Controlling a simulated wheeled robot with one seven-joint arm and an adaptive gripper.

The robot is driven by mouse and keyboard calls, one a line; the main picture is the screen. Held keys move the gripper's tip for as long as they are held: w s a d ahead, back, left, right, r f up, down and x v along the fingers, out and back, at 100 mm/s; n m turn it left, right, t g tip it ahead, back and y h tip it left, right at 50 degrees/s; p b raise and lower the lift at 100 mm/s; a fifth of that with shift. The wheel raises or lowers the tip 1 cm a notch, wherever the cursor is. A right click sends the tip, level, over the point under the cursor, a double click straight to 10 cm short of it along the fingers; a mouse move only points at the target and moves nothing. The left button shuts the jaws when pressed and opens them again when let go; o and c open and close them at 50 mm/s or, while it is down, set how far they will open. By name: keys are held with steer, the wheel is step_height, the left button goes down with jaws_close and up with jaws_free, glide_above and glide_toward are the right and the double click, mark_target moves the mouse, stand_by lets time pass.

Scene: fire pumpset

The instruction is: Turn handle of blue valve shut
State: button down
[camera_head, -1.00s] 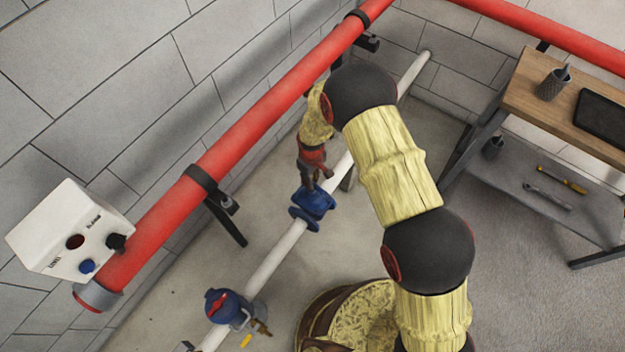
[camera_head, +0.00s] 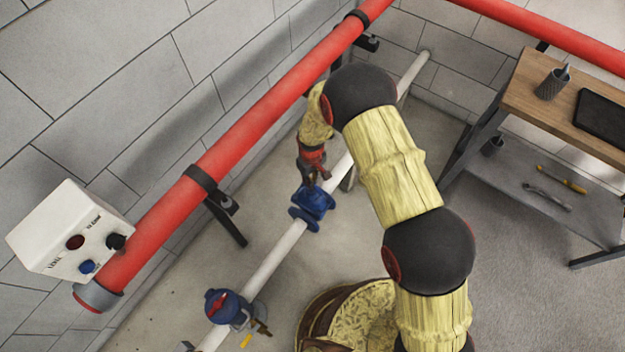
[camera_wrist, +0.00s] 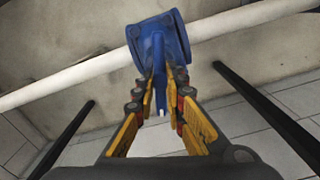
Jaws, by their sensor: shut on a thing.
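The blue valve (camera_head: 316,202) sits on the white pipe, in the middle of the head view. In the wrist view its blue body (camera_wrist: 159,40) is at the top, with flanges on the pipe. Its blue handle (camera_wrist: 159,75) points down between my fingers. My gripper (camera_head: 314,178) reaches the valve from above in the head view. In the wrist view my gripper (camera_wrist: 160,95) is shut on the handle, with a finger on each side. The handle's tip (camera_wrist: 161,112) shows between the yellow fingers. In the head view the handle is hardly visible.
A second blue valve (camera_head: 228,306) with a red top is nearer on the white pipe (camera_head: 272,260). A red pipe (camera_head: 250,130) runs along the wall above, on black brackets (camera_head: 227,215). A white control box (camera_head: 70,232) is at left. A workbench (camera_head: 530,100) stands at right.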

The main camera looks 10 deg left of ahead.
steer(key=m, duration=0.8)
steer(key=shift+m, duration=0.4)
steer(key=m, duration=0.4)
steer(key=shift+m+p, duration=0.3)
steer(key=shift+p, duration=0.05)
steer(key=m, duration=0.3)
steer(key=shift+m, duration=0.3)
steer(key=m, duration=0.8)
steer(key=shift+d, duration=0.1)
steer(key=m, duration=0.4)
steer(key=shift+s+f+m, duration=0.1)
steer(key=shift+m, duration=1.7)
